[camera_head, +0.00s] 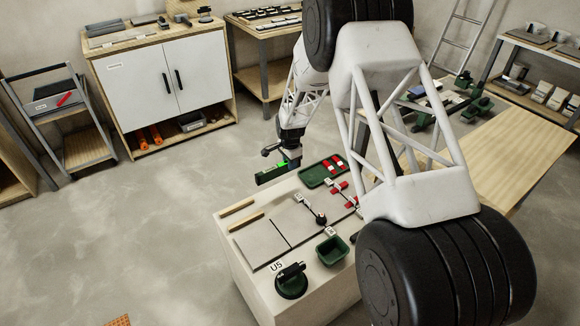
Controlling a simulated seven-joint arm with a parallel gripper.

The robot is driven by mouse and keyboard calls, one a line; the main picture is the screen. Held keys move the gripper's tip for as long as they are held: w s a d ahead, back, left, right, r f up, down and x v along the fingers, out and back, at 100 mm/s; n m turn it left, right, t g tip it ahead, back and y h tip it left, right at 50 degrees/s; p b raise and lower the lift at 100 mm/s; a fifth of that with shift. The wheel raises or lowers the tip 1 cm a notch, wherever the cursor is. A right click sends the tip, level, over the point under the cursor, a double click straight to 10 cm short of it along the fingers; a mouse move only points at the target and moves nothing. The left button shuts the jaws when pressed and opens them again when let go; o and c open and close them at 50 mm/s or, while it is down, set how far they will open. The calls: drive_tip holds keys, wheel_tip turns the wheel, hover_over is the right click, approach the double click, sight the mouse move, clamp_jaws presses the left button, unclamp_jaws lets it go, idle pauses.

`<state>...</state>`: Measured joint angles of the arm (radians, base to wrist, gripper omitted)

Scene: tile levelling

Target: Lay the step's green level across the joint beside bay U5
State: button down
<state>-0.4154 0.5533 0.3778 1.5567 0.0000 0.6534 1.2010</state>
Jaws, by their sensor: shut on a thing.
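My gripper (288,158) hangs past the far left corner of the pale work block, shut on the green level (270,175). The level is a dark green bar held crosswise, above the floor and the block's far edge. Its bright green spot shows beside the fingers, which are too small to see apart. The U5 label (276,267) lies at the block's near left end, beside grey tiles (262,242). A dark joint line (281,234) runs between two tiles. My arm hides the block's right side.
A green and black round tool (291,283) stands near the U5 label. A green bin (332,250) and a green tray (314,182) with red pieces sit on the block. Two wooden strips (242,215) lie along its left edge. Open floor (150,230) lies left.

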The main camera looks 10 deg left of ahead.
idle(0.6)
drive_tip(key=s+d, duration=0.2)
drive_tip(key=s, duration=0.8)
drive_tip(key=s+d, duration=0.3)
drive_tip(key=s, duration=0.7)
drive_tip(key=shift+s+f, duration=0.3)
drive_tip(key=shift+f, duration=0.15)
drive_tip(key=shift+f, duration=0.15)
drive_tip(key=shift+f, duration=3.65)
drive_tip(key=shift+f, duration=0.2)
drive_tip(key=c, duration=0.9)
unclamp_jaws()
drive_tip(key=shift+r, duration=0.1)
